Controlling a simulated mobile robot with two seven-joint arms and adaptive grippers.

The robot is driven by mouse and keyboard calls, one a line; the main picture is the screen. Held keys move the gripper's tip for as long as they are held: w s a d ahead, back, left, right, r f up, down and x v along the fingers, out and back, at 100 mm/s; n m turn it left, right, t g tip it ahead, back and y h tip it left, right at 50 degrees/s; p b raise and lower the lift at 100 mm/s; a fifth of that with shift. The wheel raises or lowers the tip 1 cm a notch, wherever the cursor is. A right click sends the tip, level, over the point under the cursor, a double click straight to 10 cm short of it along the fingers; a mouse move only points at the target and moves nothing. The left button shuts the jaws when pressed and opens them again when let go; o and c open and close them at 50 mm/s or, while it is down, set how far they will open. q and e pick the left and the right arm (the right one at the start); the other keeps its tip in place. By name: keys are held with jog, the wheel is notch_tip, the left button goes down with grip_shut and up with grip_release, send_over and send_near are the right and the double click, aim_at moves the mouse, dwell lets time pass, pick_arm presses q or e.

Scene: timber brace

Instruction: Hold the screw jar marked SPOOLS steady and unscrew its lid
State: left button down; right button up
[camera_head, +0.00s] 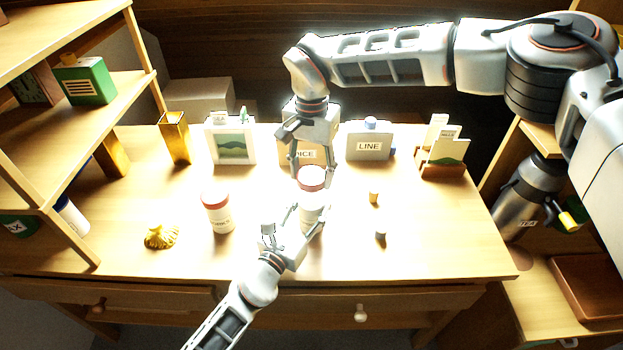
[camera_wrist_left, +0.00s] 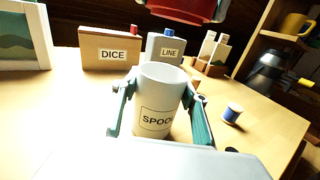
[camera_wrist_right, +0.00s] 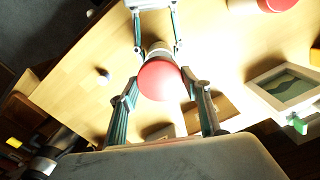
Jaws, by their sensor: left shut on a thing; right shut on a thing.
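The SPOOLS jar (camera_head: 309,215) stands upright on the table in the middle of the head view. In the left wrist view the jar (camera_wrist_left: 160,100) shows its label and its open top. My left gripper (camera_head: 306,222) is shut around the jar's body, one finger on each side. My right gripper (camera_head: 312,176) is shut on the red lid (camera_head: 311,179), above the jar. The lid's underside (camera_wrist_left: 185,10) shows at the top of the left wrist view, clear of the rim. The lid's red top (camera_wrist_right: 160,80) hides most of the jar in the right wrist view.
A second red-lidded jar (camera_head: 218,213) and a yellow coil (camera_head: 160,237) stand to the left. The DICE box (camera_head: 304,152) and LINE box (camera_head: 369,146) stand behind.

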pick_arm(q)
jog(key=c, duration=1)
grip_release()
jog(key=shift+c, duration=0.2)
